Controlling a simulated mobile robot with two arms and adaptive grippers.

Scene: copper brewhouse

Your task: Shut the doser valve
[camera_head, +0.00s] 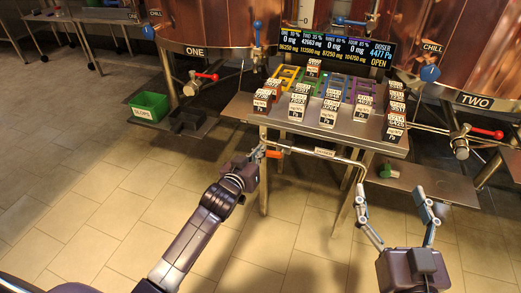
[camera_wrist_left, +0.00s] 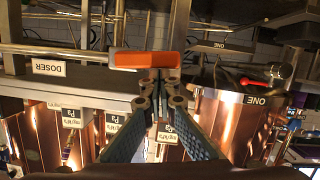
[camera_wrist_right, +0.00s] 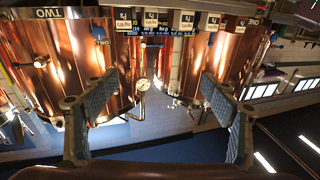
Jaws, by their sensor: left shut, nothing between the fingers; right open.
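The doser valve's orange lever (camera_head: 274,154) is at the front left of the steel table, on the pipe (camera_head: 315,151) along its front edge. In the left wrist view the orange lever (camera_wrist_left: 145,59) lies level across the picture, right of the DOSER label (camera_wrist_left: 48,67). My left gripper (camera_head: 262,149) is shut and empty, its tips at the lever; I cannot tell whether they touch it. The display (camera_head: 376,53) reads DOSER 4477 Pa OPEN. My right gripper (camera_head: 393,192) is open and empty, in front of the table's right side near the pipe's downturned end.
Several labelled blocks and coloured racks stand on the steel table (camera_head: 345,127). Copper tanks ONE (camera_head: 205,25) and TWO (camera_head: 480,60) stand behind, with red-handled valves (camera_head: 207,76). A green bin (camera_head: 149,106) is at left. The tiled floor at left is clear.

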